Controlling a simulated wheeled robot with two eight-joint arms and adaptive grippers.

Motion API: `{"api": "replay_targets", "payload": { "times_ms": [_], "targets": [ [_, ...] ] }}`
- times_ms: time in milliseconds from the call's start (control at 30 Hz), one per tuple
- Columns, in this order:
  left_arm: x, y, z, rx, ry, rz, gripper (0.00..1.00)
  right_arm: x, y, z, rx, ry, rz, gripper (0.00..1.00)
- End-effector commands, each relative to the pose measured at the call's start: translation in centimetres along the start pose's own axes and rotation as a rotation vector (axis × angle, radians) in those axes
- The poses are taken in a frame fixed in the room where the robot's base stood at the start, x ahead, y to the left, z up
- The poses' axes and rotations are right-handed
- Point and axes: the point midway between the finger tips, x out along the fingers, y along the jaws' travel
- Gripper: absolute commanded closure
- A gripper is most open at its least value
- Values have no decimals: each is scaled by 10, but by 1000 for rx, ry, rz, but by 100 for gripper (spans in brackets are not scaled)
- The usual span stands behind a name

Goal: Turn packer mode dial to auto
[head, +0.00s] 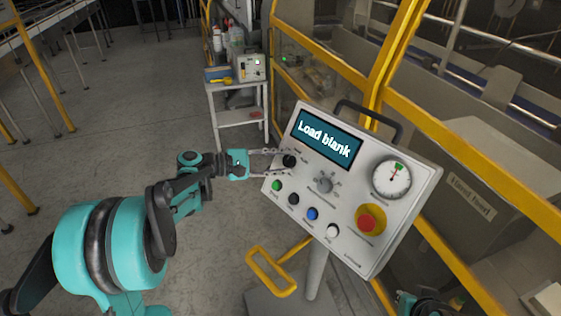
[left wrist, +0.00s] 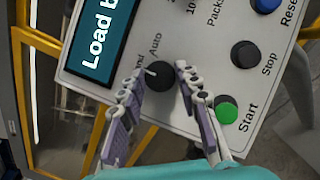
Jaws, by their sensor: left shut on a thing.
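The mode dial is a small black round knob (head: 289,161) at the upper left of the tilted control panel (head: 395,223). In the left wrist view the dial (left wrist: 160,77) shows a white mark at its left, toward a partly hidden label ending in "nd". The label "Auto" (left wrist: 156,44) is above the dial. My left gripper (head: 285,160) reaches in from the left, and its fingers (left wrist: 160,80) stand on both sides of the dial, shut on it. The panel screen (head: 326,139) reads "Load blank".
The panel also carries a grey selector (head: 324,183), a green button (head: 276,185), a blue button (head: 312,213), a red emergency stop (head: 369,220) and a gauge (head: 391,179). Yellow guard frames (head: 398,50) stand behind. Open floor (head: 120,120) lies to the left.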

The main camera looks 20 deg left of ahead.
Motion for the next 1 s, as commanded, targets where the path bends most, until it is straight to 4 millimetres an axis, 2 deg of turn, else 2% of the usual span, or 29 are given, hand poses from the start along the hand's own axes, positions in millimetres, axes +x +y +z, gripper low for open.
{"api": "replay_targets", "payload": {
  "times_ms": [600,1000],
  "targets": [
    [1,6,2,489,-27,-284,96,-21,0,-15,0,0,0,100],
    [1,7,2,682,-37,-396,96,-29,0,-20,0,0,0,100]
  ]
}}
